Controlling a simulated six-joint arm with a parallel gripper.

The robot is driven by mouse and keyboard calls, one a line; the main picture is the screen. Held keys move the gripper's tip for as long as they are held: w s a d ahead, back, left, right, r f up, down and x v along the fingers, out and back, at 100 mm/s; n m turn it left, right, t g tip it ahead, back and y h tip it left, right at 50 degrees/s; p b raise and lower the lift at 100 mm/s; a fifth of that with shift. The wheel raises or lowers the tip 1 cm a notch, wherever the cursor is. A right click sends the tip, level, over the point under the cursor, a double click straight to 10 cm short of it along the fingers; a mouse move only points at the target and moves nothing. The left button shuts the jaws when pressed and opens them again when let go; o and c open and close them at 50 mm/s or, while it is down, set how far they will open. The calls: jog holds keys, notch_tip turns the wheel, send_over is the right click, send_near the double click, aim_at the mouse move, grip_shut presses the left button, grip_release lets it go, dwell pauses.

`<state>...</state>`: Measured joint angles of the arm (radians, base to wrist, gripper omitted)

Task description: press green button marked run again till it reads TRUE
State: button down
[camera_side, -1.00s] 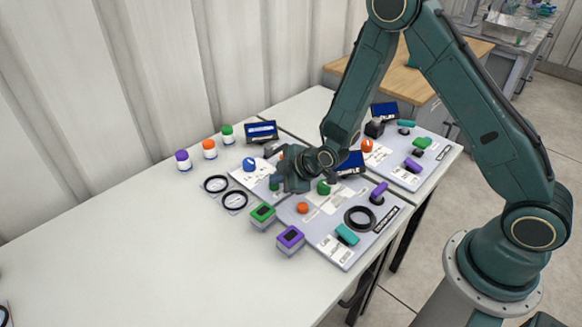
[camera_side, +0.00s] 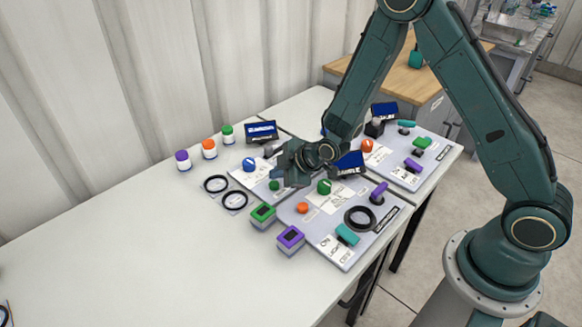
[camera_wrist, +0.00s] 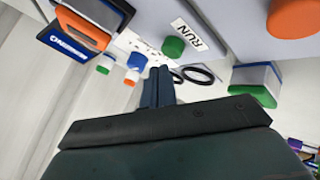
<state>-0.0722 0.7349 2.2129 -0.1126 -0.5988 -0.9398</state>
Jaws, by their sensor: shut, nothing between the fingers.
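In the wrist view, a green button (camera_wrist: 173,47) stands on a light panel beside a white label reading RUN (camera_wrist: 188,34). In the side view, a small green button (camera_side: 274,185) is on the left panel (camera_side: 248,178), just below and left of my gripper (camera_side: 284,176). My gripper's dark fingers also show in the wrist view (camera_wrist: 158,86). They are shut and empty, with tips close to the RUN button; I cannot tell whether they touch it. A blue display (camera_side: 262,131) stands behind the panel. Its white lettering is too small to read.
The front panel carries another green button (camera_side: 323,187), an orange button (camera_side: 303,208) and a black ring (camera_side: 360,218). A green-topped box (camera_side: 262,213) and a purple-topped box (camera_side: 290,238) stand nearby. Capped jars (camera_side: 209,148) are at the back left.

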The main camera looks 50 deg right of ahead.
jog(key=shift+r, duration=0.15)
jog(key=shift+r, duration=2.35)
jog(key=shift+r, duration=0.1)
notch_tip(320, 180, up, 10)
jog(key=m+g, duration=0.1)
jog(key=m, duration=0.2)
send_over(278, 185)
jog(key=s+d, duration=0.2)
jog(key=s, duration=0.3)
jog(key=s+d+r+m+h, duration=0.1)
jog(key=s+d+r+m, duration=0.15)
jog(key=s+r, duration=0.5)
jog(key=s+d+r+m+g, duration=0.1)
jog(key=s+r+m, duration=0.1)
jog(key=s, duration=0.7)
jog(key=s+r+m+g+h, duration=0.1)
jog(key=s+m, duration=0.3)
jog(key=s, duration=0.6)
jog(key=shift+s+d+r, duration=0.15)
jog(key=shift+d+r, duration=0.2)
jog(key=shift+r, duration=0.4)
